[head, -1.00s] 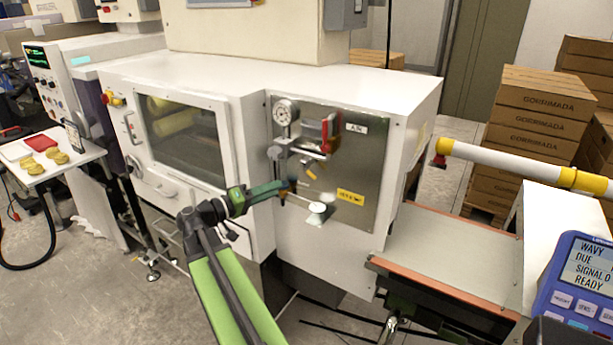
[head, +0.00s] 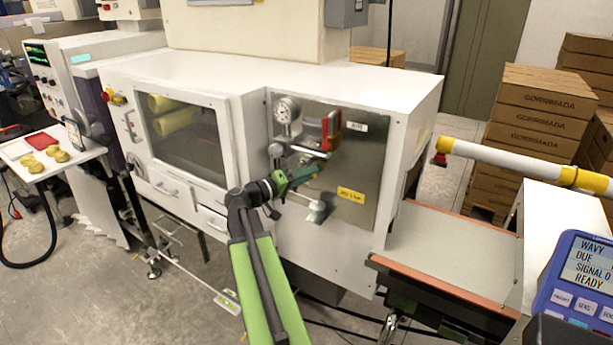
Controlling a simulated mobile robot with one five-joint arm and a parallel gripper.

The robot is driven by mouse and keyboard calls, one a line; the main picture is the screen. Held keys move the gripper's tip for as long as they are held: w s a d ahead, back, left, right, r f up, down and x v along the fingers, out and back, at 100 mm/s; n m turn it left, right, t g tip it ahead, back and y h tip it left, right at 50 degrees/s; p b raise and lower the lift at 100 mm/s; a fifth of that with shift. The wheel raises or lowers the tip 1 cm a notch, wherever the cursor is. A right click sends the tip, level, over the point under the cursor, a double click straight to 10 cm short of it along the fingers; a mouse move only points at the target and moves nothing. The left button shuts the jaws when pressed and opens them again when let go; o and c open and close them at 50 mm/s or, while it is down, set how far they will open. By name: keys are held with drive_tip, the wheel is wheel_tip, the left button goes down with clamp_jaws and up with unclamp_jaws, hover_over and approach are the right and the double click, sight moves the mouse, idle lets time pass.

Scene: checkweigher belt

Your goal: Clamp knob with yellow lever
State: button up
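The metal panel (head: 362,165) on the front of the white machine carries a gauge (head: 286,111), a red-handled fitting (head: 331,128) and grey valve parts (head: 277,150). No yellow lever shows clearly now; the spot where a small yellow piece was visible is covered by my gripper. My gripper (head: 311,178) is in front of the lower middle of the panel, its green fingers pointing right. I cannot tell whether it touches anything or how far apart its fingers are. A pale round piece (head: 317,207) shows just below the fingers.
A yellow label (head: 351,195) is on the panel to the right of my gripper. A windowed door (head: 186,140) is to the left. A conveyor belt (head: 450,255), a white-and-yellow post (head: 520,163) and a blue keypad display (head: 580,280) are at the right.

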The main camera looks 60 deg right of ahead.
clamp_jaws()
drive_tip(key=shift+a, duration=0.1)
drive_tip(key=shift+w+m, duration=0.1)
drive_tip(key=shift+m, duration=0.2)
drive_tip(key=w+m+t+y+p, duration=0.1)
drive_tip(key=m+p, duration=0.1)
drive_tip(key=m, duration=0.1)
drive_tip(key=w+f+m+t+y+p, duration=0.1)
drive_tip(key=m+p, duration=0.1)
drive_tip(key=m, duration=0.1)
drive_tip(key=w+m+t+p, duration=0.1)
drive_tip(key=m+p, duration=0.1)
drive_tip(key=shift+f+m+t+y, duration=0.15)
drive_tip(key=shift+m+t+y, duration=0.25)
idle(0.5)
